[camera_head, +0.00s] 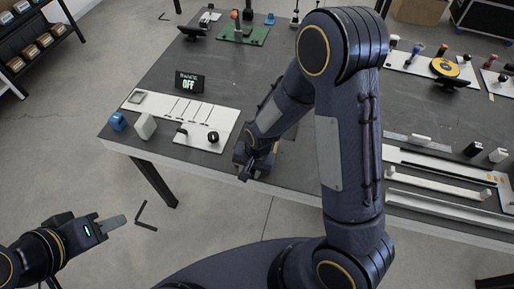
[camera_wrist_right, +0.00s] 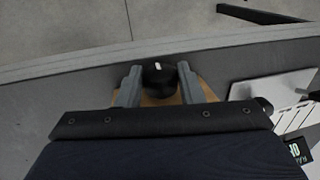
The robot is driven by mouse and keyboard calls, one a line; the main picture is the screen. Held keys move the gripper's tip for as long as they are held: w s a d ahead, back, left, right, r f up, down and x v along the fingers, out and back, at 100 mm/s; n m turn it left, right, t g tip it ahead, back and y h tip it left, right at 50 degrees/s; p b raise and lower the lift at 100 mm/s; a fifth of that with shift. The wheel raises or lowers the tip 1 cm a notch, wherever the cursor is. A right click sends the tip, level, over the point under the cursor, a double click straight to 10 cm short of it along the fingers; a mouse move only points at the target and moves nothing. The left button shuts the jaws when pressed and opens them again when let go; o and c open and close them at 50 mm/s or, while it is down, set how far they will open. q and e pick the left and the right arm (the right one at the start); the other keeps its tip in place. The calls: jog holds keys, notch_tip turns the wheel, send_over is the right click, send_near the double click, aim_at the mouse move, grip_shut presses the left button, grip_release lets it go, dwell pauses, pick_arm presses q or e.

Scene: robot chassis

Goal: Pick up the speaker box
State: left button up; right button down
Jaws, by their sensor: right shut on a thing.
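The speaker box (camera_wrist_right: 160,99) is tan with a round black part on it. In the right wrist view it sits between the two grey fingers of my right gripper (camera_wrist_right: 159,84), which is shut on it. In the head view my right gripper (camera_head: 250,172) is low over the near edge of the dark table, and the arm mostly hides the box. I cannot tell whether the box touches the table. My left gripper (camera_head: 112,224) is away from the table at the lower left, seen edge-on, with nothing visible in it.
The dark table (camera_head: 168,75) has a white board (camera_head: 205,135), a small OFF display (camera_head: 189,84), a blue piece (camera_head: 117,121) and a white block (camera_head: 144,126) left of my right gripper. White rails (camera_head: 435,183) lie to the right. Shelves (camera_head: 40,45) stand at the far left.

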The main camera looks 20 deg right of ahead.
jog(key=shift+r, duration=0.2)
jog(key=shift+r, duration=0.6)
pick_arm(q)
jog(key=shift+r+p, duration=0.55)
pick_arm(e)
jog(key=s+a+r, duration=0.2)
jog(key=s+r, duration=0.9)
jog(key=s, duration=0.3)
jog(key=shift+r, duration=0.25)
jog(key=shift+w, duration=0.2)
